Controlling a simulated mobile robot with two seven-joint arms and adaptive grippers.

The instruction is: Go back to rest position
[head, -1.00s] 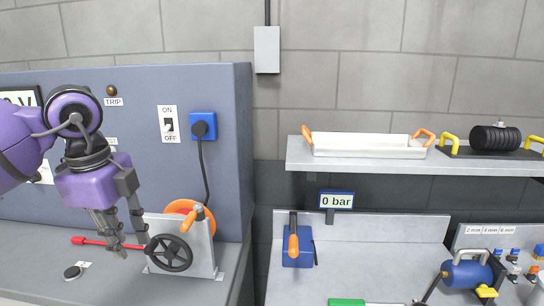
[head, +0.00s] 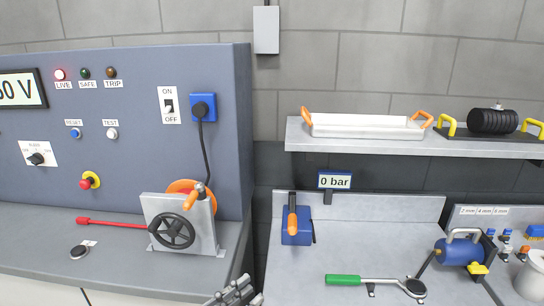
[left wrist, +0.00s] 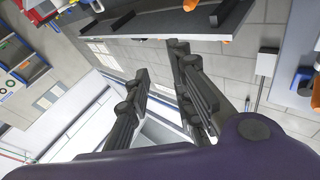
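My left gripper (head: 238,293) shows only as grey fingers at the bottom edge of the head view, in front of the bench's edge. In the left wrist view its two black fingers (left wrist: 158,88) stand apart with nothing between them, so it is open and empty. The rest of the left arm is out of the head view. My right gripper is in neither view.
A grey panel (head: 140,160) with a lit LIVE lamp stands at left. Before it are a red rod (head: 115,224) and a black handwheel (head: 173,231). A shelf (head: 400,147) holds a white tray (head: 365,132). A green-handled wrench (head: 346,280) lies on the right bench.

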